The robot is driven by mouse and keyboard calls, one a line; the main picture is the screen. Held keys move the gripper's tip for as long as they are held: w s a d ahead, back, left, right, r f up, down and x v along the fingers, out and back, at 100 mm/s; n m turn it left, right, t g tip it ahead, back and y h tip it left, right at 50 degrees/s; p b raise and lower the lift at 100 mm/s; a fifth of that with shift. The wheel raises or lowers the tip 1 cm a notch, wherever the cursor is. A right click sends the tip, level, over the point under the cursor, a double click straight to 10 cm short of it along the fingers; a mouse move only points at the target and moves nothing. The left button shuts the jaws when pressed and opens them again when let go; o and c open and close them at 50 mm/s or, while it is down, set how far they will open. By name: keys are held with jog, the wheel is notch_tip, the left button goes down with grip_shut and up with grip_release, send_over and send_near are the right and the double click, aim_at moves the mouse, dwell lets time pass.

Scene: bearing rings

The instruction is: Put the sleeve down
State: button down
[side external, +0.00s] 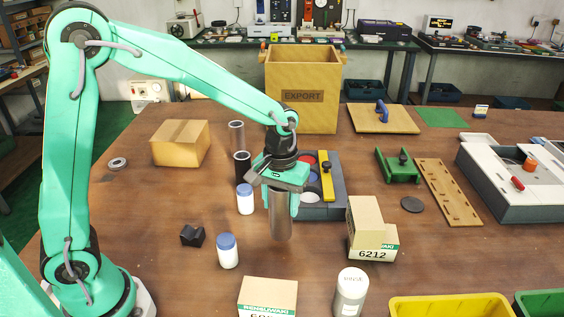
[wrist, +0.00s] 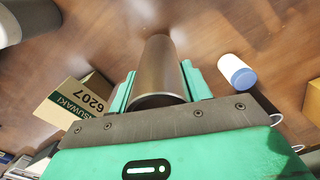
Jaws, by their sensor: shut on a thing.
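The sleeve is a grey-brown metal cylinder (side external: 281,218), upright between the fingers of my gripper (side external: 280,193). My gripper is shut on its upper part, and the lower part hangs below the fingertips. I cannot tell whether its bottom end touches the wooden table (side external: 200,285) or is just above it. In the wrist view the sleeve (wrist: 158,68) runs away from the camera between the two green fingers of my gripper (wrist: 160,88).
Two white bottles with blue caps (side external: 227,251) (side external: 245,199) and a black block (side external: 192,236) stand left of the sleeve. Cartons (side external: 366,232) (side external: 268,296) stand right and in front. A grey tray (side external: 322,212) lies behind. Bare wood surrounds the sleeve's lower end.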

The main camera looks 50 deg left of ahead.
aim_at(281, 213)
jog(key=shift+w+a+f, duration=0.15)
jog(key=shift+w+a, duration=0.1)
jog(key=shift+w, duration=0.05)
jog(key=shift+f, duration=1.8)
jog(key=shift+f, duration=0.2)
jog(key=c, duration=0.7)
grip_release()
jog(key=shift+s, duration=0.1)
jog(key=shift+o, duration=0.2)
